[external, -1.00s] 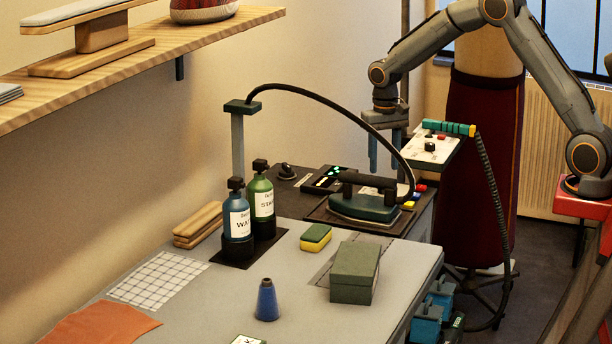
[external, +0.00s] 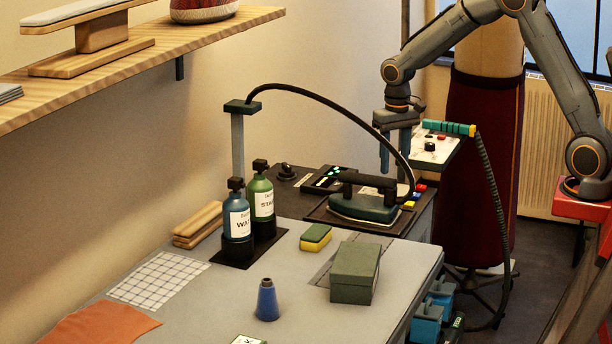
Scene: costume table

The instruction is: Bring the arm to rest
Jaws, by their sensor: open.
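My gripper (external: 395,160) is open and empty, pointing down in the upper right of the external view. It hangs above and behind the iron (external: 364,200), apart from it as far as I can tell. The iron's hose (external: 330,97) arches close in front of the gripper, partly overlapping it in the picture. My arm bends up and over from its red base at the right edge.
The iron sits on a dark station beside a control box (external: 435,146). On the grey table (external: 210,310) are a blue bottle (external: 238,219), a green bottle (external: 262,203), a sponge (external: 316,237), a green box (external: 354,272) and a blue cone (external: 267,302). A wooden shelf (external: 200,50) juts out at upper left.

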